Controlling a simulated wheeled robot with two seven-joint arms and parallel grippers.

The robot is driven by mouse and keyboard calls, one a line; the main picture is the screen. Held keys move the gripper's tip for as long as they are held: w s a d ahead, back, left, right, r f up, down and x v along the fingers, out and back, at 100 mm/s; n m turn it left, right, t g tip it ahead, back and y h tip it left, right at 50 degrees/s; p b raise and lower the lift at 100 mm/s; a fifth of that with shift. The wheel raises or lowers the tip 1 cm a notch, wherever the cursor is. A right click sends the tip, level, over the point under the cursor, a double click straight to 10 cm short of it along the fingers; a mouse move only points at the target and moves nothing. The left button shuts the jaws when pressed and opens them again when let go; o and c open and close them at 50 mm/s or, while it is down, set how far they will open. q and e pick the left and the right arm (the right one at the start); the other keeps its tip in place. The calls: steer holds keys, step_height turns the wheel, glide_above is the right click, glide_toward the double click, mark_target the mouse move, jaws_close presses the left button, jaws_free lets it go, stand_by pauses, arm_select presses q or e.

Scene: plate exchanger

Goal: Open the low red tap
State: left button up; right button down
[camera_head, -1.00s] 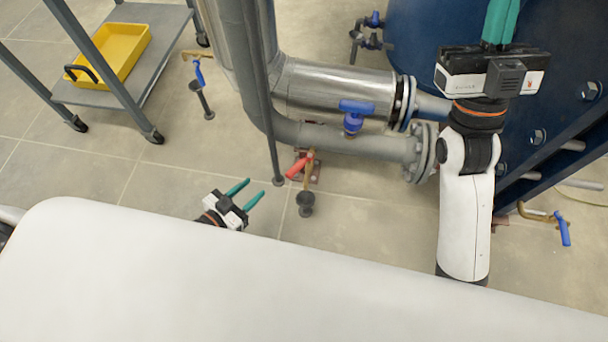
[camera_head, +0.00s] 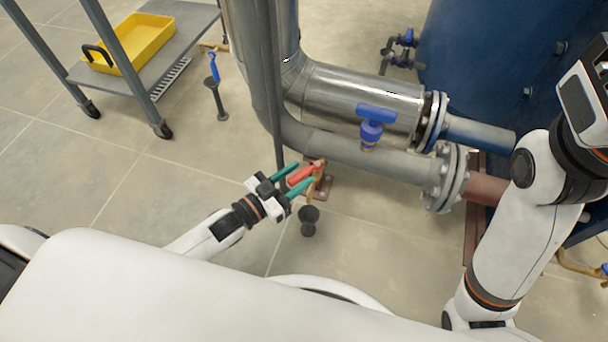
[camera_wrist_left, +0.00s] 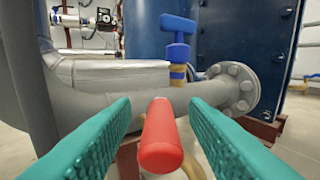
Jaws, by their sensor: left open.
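The low red tap has a red lever handle (camera_head: 303,175) near the floor, below the grey pipe. In the left wrist view the red handle (camera_wrist_left: 161,138) points toward the camera, between the two green fingers. My left gripper (camera_head: 293,178) is open, with one finger on each side of the handle; I cannot tell whether either finger touches it. The tap's brass body is mostly hidden behind the handle and fingers. My right arm (camera_head: 525,205) is at the right; its fingers are outside the picture.
A blue-handled valve (camera_head: 374,118) sits on the grey pipe (camera_head: 350,150) above the red tap. A thin upright grey post stands just left of the tap, and a dark floor drain funnel (camera_head: 309,216) is below it. A trolley with a yellow tray (camera_head: 135,42) stands at upper left.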

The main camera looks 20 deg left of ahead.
arm_select(q)
steer(key=shift+b+x, duration=0.3)
steer(key=shift+x, duration=0.95)
jaws_close()
